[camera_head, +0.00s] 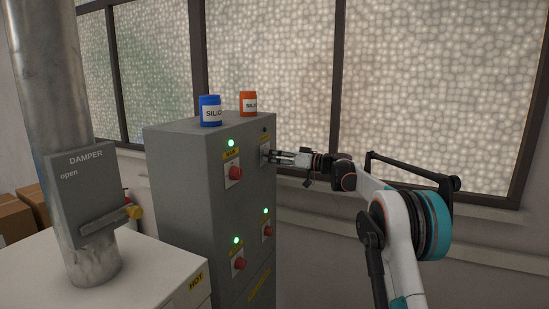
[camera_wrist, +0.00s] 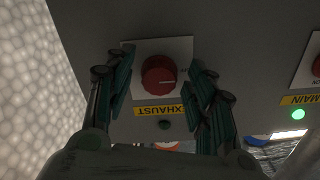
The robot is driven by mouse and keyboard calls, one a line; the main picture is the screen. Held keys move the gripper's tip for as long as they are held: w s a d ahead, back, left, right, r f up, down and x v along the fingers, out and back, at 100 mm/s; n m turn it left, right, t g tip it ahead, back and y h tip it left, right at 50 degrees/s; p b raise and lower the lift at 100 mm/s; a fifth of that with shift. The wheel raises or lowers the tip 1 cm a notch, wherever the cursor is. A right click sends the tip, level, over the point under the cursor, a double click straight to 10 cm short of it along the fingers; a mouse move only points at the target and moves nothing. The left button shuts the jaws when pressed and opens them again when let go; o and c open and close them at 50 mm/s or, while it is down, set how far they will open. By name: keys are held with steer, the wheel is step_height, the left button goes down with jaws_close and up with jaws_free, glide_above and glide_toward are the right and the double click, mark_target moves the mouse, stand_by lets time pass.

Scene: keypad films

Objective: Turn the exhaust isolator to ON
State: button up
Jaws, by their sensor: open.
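The exhaust isolator is a round red knob (camera_wrist: 158,75) on a pale plate with a yellow EXHAUST label (camera_wrist: 160,111), upside down in the wrist view. The lamp by its label (camera_wrist: 165,125) is dark. My gripper (camera_wrist: 162,82) is open, with one finger on each side of the knob; I cannot tell whether the fingers touch it. In the head view my gripper (camera_head: 270,156) reaches the upper right of the grey cabinet (camera_head: 180,180) from the right and hides the knob. The lamp above it (camera_head: 264,129) is dark there too.
Three other red knobs, including one labelled MAIN (camera_head: 235,173), have lit green lamps. A blue can (camera_head: 210,111) and an orange can (camera_head: 248,104) stand on the cabinet top. A duct with a damper lever (camera_head: 105,220) stands at left on a white unit marked HOT (camera_head: 150,270).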

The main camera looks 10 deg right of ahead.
steer(key=c, duration=1.1)
steer(key=shift+o, duration=0.2)
steer(key=shift+s+r+m+b, duration=0.15)
steer(key=shift+m+b, duration=0.9)
steer(key=shift+m, duration=3.45)
steer(key=shift+r+m+b, duration=0.2)
steer(key=shift+m+b, duration=0.8)
steer(key=shift+m, duration=3.5)
